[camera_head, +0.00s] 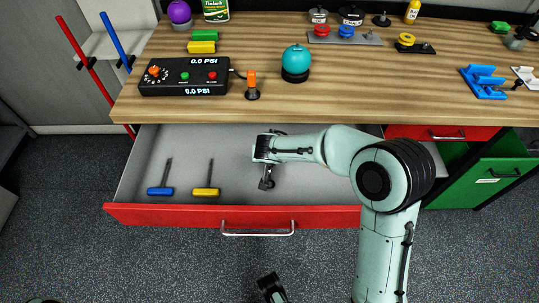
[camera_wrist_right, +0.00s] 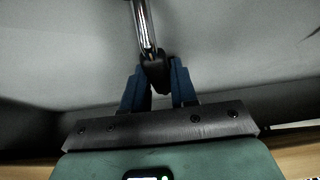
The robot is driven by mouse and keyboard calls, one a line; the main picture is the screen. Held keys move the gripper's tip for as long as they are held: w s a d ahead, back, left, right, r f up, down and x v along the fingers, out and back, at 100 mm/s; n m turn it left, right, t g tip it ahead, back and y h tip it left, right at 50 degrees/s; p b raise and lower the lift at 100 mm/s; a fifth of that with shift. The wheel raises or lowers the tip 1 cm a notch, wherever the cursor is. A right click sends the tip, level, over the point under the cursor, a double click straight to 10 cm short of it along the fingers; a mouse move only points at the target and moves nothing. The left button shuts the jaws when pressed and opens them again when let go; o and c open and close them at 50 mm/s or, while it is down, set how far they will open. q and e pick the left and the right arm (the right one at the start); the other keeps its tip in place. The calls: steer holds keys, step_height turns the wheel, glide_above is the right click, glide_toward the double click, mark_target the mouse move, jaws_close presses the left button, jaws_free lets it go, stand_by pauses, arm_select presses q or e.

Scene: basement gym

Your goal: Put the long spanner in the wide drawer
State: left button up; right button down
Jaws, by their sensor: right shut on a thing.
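The wide drawer (camera_head: 160,213) is pulled out below the worktop, with a red front and a grey inside. My right arm reaches into it from the right, and its gripper (camera_head: 267,180) is over the middle of the drawer. In the right wrist view the gripper (camera_wrist_right: 158,88) is shut on a shiny metal tool with a dark end, apparently the long spanner (camera_wrist_right: 145,25). The spanner is hard to make out in the head view. A dark part at the bottom edge seems to be my left gripper (camera_head: 271,287); its jaws are unclear.
A blue-handled screwdriver (camera_head: 160,191) and a yellow-handled one (camera_head: 206,192) lie in the drawer's left part. The wooden worktop (camera_head: 350,95) above holds a control box (camera_head: 185,75), a teal ball (camera_head: 296,59) and other items. A green drawer (camera_head: 490,180) stands open at right.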

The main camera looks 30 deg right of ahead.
steer(key=c, duration=0.9)
jaws_free()
arm_select(q)
steer(key=shift+w, duration=0.1)
arm_select(e)
steer(key=shift+r+p, duration=0.2)
steer(key=shift+p, duration=0.1)
arm_select(q)
steer(key=s+r, duration=0.1)
steer(key=s+d+r+p, duration=0.1)
steer(key=shift+s+g, duration=0.35)
steer(key=shift+g, duration=0.05)
arm_select(e)
steer(key=v, duration=1.2)
steer(key=shift+f, duration=0.1)
